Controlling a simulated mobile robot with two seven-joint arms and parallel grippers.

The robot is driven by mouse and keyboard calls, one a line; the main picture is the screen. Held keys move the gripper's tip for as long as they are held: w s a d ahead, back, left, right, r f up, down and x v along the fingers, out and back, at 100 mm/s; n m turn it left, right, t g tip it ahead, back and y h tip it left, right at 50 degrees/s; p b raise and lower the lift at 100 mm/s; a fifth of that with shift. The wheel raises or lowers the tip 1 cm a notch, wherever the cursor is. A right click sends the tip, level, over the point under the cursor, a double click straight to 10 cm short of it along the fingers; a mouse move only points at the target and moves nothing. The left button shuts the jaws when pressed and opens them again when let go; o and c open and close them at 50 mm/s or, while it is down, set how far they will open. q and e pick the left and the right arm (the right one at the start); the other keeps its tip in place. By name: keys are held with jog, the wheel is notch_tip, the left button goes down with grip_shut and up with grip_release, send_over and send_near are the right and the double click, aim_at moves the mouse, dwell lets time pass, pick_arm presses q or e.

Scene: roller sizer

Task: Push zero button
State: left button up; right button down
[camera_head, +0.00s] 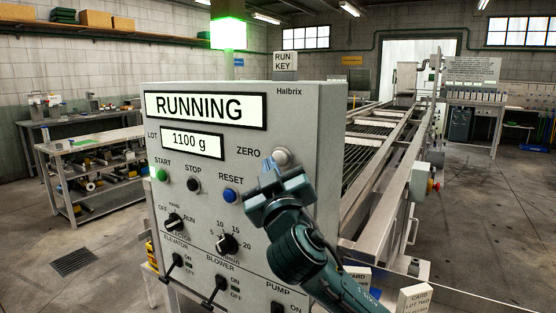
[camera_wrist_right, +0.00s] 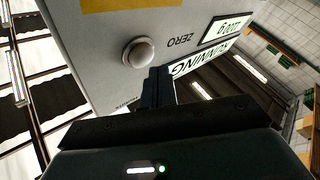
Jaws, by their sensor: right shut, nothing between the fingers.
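The zero button (camera_head: 281,156) is a round pale knob by the ZERO label on the grey control panel (camera_head: 330,130). In the right wrist view the button (camera_wrist_right: 138,54) stands out from the panel face. My right gripper (camera_head: 268,165) is in front of the panel, just below and left of the button. In the right wrist view its fingers (camera_wrist_right: 159,76) are shut and empty, and their tips appear right of and slightly below the button. I cannot tell how far the tips are from the panel. The display (camera_head: 206,107) reads RUNNING and the lot display (camera_head: 192,143) reads 1100 g. My left gripper is out of view.
The blue RESET button (camera_head: 230,195), black STOP button (camera_head: 193,184) and green START button (camera_head: 162,174) sit left of my gripper. Knobs and switches are below. A green lamp (camera_head: 228,33) glows above. The roller conveyor (camera_head: 385,190) runs back at the right.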

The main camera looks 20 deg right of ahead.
dwell(0.3)
jog(key=shift+d, duration=0.1)
jog(key=shift+w+d, duration=0.25)
jog(key=shift+w+d, duration=0.35)
jog(key=shift+d, duration=0.1)
dwell(0.8)
jog(key=shift+a, duration=0.1)
jog(key=shift+s+a, duration=0.25)
jog(key=shift+a, duration=0.05)
jog(key=shift+s+a, duration=0.35)
